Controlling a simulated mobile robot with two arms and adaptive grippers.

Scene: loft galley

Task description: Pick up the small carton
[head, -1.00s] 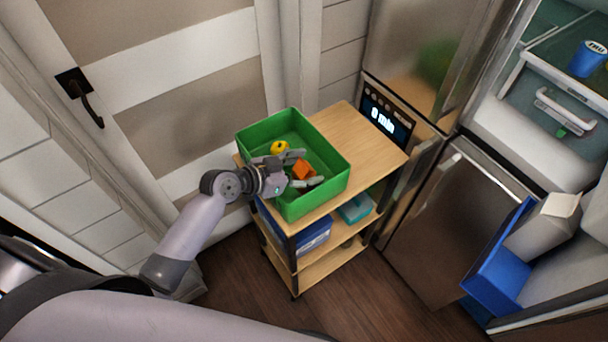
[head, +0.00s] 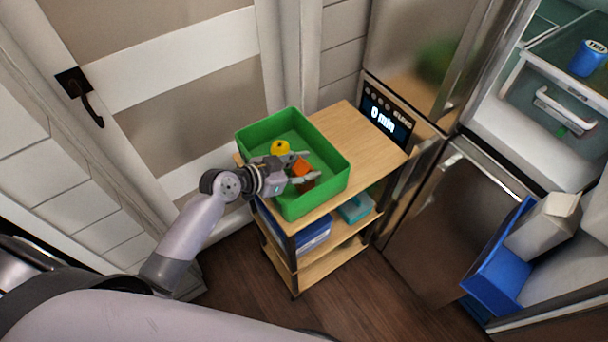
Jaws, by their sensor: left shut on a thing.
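The small carton (head: 300,166), an orange box with a darker brown side, is inside the green bin (head: 332,182) on top of the wooden cart. My left gripper (head: 303,170) reaches into the bin from the left and is shut on the carton, with a finger on each side of it. The fingers hide part of the carton, and I cannot tell whether it touches the bin floor. My right gripper is not in view.
A yellow object (head: 280,147) lies in the bin just behind the gripper. The cart top (head: 352,134) is bare right of the bin.

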